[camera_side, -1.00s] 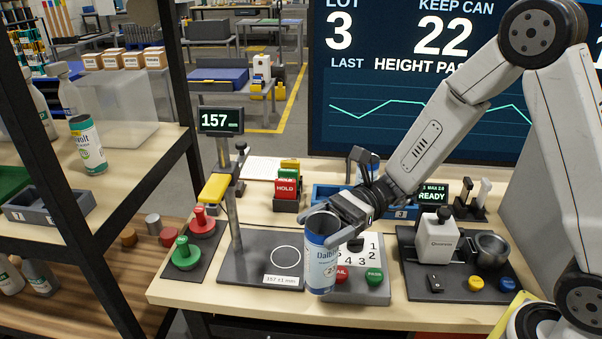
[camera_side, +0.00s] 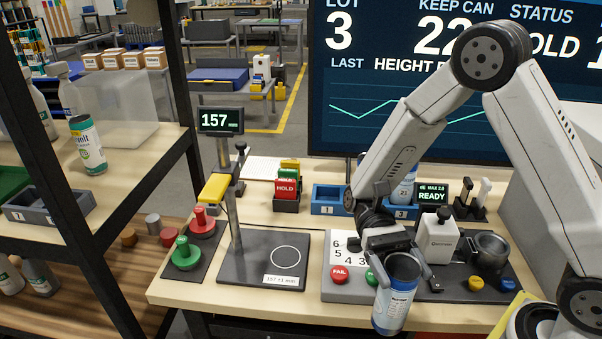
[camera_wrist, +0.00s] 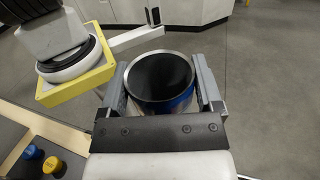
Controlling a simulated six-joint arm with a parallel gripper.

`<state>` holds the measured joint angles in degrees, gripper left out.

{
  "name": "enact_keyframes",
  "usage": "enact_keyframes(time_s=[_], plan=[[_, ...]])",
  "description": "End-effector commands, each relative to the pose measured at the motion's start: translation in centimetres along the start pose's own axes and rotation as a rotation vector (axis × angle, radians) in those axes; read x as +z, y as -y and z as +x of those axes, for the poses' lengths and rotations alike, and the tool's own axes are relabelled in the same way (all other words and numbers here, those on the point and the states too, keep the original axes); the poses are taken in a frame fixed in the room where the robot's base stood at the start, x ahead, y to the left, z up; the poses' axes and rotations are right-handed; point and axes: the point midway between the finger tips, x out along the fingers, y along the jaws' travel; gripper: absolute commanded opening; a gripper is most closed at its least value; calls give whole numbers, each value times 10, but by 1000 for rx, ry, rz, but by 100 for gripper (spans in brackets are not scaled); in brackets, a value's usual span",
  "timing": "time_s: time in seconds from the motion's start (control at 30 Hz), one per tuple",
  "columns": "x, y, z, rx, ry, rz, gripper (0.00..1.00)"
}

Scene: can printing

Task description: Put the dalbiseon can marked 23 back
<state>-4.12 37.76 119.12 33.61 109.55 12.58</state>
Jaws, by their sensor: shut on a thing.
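My gripper (camera_side: 399,273) is shut on the white and blue Dalbiseon can (camera_side: 393,308), holding it upright or slightly tilted, in front of the bench's front edge. In the wrist view the can (camera_wrist: 162,80) sits between my gripper's fingers (camera_wrist: 165,90), its dark open top facing the camera. The number on the held can is turned away or too small to read now. The blue tray (camera_side: 330,200) with slots marked 1 and 3 stands at the back of the bench. A can marked 21 (camera_side: 405,190) stands at its slot 3 end, partly behind my arm.
The height gauge plate (camera_side: 235,262) with a printed circle is empty. The button pad with the red FAIL button (camera_side: 339,274) lies just left of the held can. The printer (camera_side: 437,240) and metal cup (camera_side: 490,250) stand to its right. A rack is at left.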

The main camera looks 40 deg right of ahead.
Motion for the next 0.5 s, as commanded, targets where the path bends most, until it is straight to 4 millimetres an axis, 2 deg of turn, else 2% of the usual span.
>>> enact_keyframes(time_s=[0.27,0.5], plan=[[-2,-35,-8,285,-1,0,0],[-2,-59,-25,507,-1,-1,0]])
